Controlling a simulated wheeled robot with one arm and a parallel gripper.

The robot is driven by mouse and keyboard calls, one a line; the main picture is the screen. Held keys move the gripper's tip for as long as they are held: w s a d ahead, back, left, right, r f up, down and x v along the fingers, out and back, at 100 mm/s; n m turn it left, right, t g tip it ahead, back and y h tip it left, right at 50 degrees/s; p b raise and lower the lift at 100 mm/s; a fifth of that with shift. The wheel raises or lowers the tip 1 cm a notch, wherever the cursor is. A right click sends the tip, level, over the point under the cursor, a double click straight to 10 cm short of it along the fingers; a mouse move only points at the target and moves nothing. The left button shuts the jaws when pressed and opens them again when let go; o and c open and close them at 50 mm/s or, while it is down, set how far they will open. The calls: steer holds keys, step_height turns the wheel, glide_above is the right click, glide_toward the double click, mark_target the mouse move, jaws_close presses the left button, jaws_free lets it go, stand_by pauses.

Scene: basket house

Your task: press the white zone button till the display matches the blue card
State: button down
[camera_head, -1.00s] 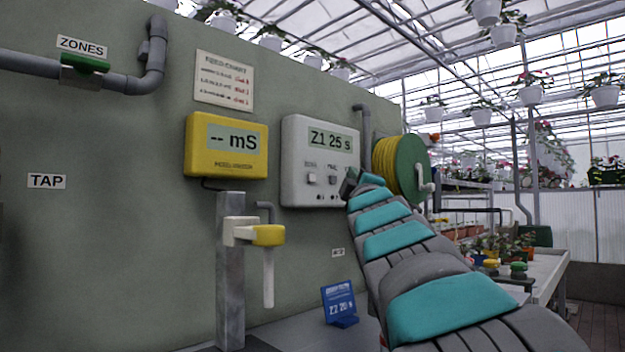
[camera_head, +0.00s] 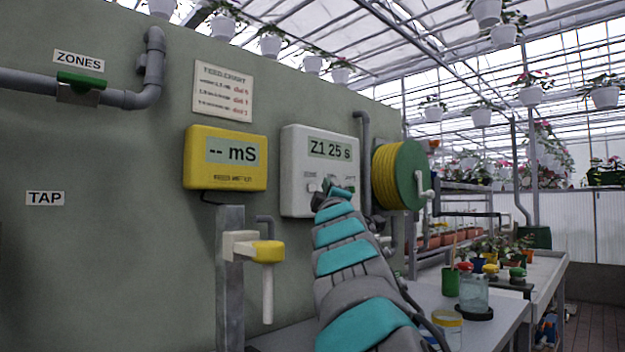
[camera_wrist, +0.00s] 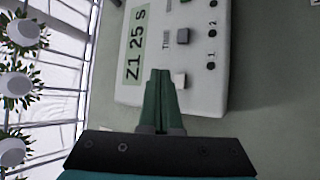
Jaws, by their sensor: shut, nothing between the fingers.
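The grey-white control box (camera_head: 296,195) on the wall has a display (camera_head: 330,148) reading "Z1 25 s". In the wrist view the box (camera_wrist: 140,98) appears turned sideways, with its display (camera_wrist: 136,44) at the left. The white zone button (camera_wrist: 180,80) is beside my fingertips, and a grey button (camera_wrist: 183,36) sits above it. My gripper (camera_wrist: 160,72) is shut and empty in front of the box. I cannot tell whether it touches the white button. In the head view my gripper (camera_head: 328,186) covers the button area. The blue card is not visible now.
A yellow meter (camera_head: 225,178) reading "-- mS" hangs left of the box. A hose reel (camera_head: 410,175) is close on the right. Jars (camera_head: 473,292) and pots stand on the bench at right.

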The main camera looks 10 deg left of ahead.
steer(key=shift+w+a+f+p, duration=0.25)
steer(key=shift+w+a+p, duration=0.35)
steer(key=shift+w+a, duration=0.05)
stand_by(1.8)
steer(key=shift+w+a, duration=0.25)
steer(key=shift+a, duration=0.1)
steer(key=shift+s+d+f+b, duration=0.1)
steer(key=shift+d+f+b, duration=0.05)
steer(key=shift+b, duration=0.6)
steer(key=shift+s+d+b, duration=0.15)
steer(key=shift+d+b, duration=0.05)
steer(key=shift+b, duration=0.2)
